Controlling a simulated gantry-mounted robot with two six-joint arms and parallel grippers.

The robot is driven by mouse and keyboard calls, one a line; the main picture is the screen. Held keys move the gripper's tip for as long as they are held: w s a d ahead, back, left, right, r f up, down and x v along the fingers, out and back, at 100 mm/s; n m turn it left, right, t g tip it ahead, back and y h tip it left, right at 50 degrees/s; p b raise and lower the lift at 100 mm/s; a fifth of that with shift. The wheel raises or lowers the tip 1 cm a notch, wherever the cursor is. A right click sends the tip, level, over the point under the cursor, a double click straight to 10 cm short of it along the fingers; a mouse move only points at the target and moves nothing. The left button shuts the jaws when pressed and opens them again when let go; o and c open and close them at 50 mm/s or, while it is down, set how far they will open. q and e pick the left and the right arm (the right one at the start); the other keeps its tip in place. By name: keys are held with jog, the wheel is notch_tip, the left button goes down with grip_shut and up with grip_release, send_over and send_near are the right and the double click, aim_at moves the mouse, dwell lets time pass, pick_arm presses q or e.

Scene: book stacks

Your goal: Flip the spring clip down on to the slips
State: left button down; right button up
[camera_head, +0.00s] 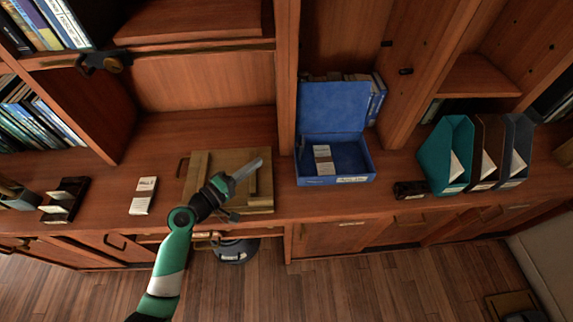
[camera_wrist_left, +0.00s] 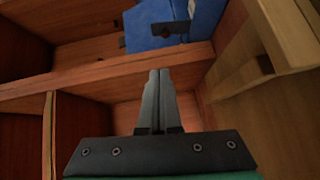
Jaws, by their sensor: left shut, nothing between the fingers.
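The blue box file (camera_head: 350,181) stands open on the shelf counter with its lid raised at the back. Pale slips (camera_head: 323,158) lie inside it, on the left. I cannot make out the spring clip in the head view. In the left wrist view, part of a blue object (camera_wrist_left: 150,16) shows at the top with a small dark piece (camera_wrist_left: 172,28) on it; I cannot tell whether this is the clip. My left gripper (camera_head: 258,163) is shut and empty above the wooden board, left of the box. Its closed fingers (camera_wrist_left: 158,75) also show in the left wrist view. My right gripper is out of view.
The wooden board (camera_head: 262,204) lies under my left gripper. A stack of white slips (camera_head: 143,195) lies to its left. A vertical panel (camera_head: 287,75) rises between the board and the box. Teal, brown and grey file holders (camera_head: 446,155) stand at right.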

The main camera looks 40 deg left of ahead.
pick_arm(q)
jog(key=shift+s+a+f, duration=0.1)
jog(key=shift+a+f, duration=0.1)
jog(key=shift+f, duration=0.25)
jog(key=shift+s+a+f, duration=0.1)
jog(key=shift+a+f, duration=0.1)
jog(key=shift+f, duration=0.2)
jog(key=shift+a, duration=0.1)
jog(key=shift+r, duration=0.15)
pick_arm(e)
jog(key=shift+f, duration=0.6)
pick_arm(q)
jog(key=shift+w, duration=0.1)
jog(key=w+d+f+b, duration=0.1)
jog(key=w+d+b, duration=0.1)
jog(key=w, duration=1)
jog(key=shift+w+b, duration=0.35)
jog(key=shift+b, duration=0.15)
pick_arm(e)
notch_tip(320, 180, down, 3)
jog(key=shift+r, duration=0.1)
pick_arm(q)
jog(key=shift+d, duration=0.15)
